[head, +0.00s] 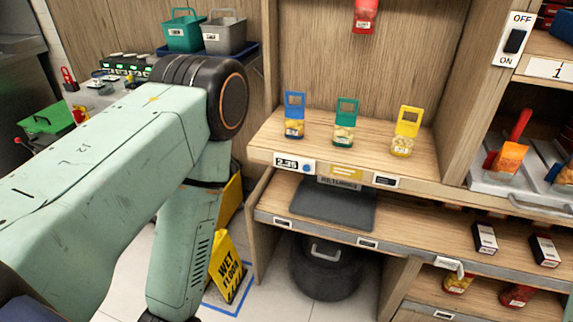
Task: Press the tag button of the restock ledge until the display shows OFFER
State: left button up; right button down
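The restock ledge (270,140) is a wooden shelf at the centre of the head view. On its front edge, a small display (287,162) reads what looks like 2.35. A round blue tag button (308,167) sits just right of the display. My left arm fills the left side and bends downward, left of the ledge. Its gripper is outside the frame, and my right gripper is not in view either. Nothing touches the button.
A yellow label (346,171) is right of the button. Below are a grey mat (325,205), a dark bin (328,270) and a wet floor sign (226,266). Space before the button looks clear.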

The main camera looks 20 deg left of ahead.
pick_arm(q)
grip_shut()
dwell(1.4)
